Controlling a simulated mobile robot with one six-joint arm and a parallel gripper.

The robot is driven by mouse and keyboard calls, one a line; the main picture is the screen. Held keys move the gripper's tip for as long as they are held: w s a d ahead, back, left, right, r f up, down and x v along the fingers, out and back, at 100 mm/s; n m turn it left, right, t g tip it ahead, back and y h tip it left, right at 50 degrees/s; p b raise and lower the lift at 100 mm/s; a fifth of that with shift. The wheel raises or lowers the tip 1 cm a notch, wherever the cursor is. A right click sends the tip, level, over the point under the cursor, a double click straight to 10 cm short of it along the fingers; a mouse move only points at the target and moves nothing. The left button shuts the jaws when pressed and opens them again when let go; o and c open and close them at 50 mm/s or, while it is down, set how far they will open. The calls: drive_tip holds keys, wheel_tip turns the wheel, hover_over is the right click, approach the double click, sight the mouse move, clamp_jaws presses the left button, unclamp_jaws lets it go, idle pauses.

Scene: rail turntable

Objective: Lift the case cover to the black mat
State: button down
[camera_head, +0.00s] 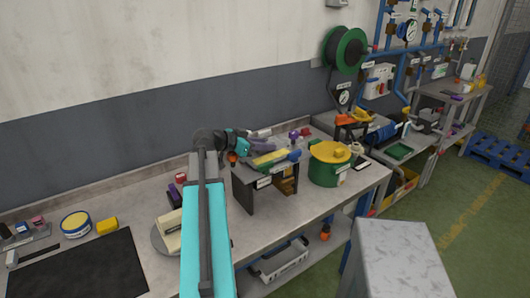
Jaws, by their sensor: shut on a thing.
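The black mat (78,268) lies flat on the bench at the lower left and its visible part is bare. My arm reaches up the middle and bends right at the top. My gripper (243,148) is small and partly hidden near the left end of a dark stand (250,192). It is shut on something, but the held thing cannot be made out. A yellow and green slab (270,158) shows beside it, over the stand. I cannot tell which thing is the case cover. A cream block (170,232) sits on a round grey plate (158,240), partly hidden by my arm.
A green pot with a yellow top (329,155) stands right of the stand. Small items lie at the far left. A wall runs behind the bench.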

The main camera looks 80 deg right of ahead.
drive_tip(key=shift+r, duration=0.2)
drive_tip(key=shift+r+b, duration=1.55)
drive_tip(key=shift+r, duration=3.3)
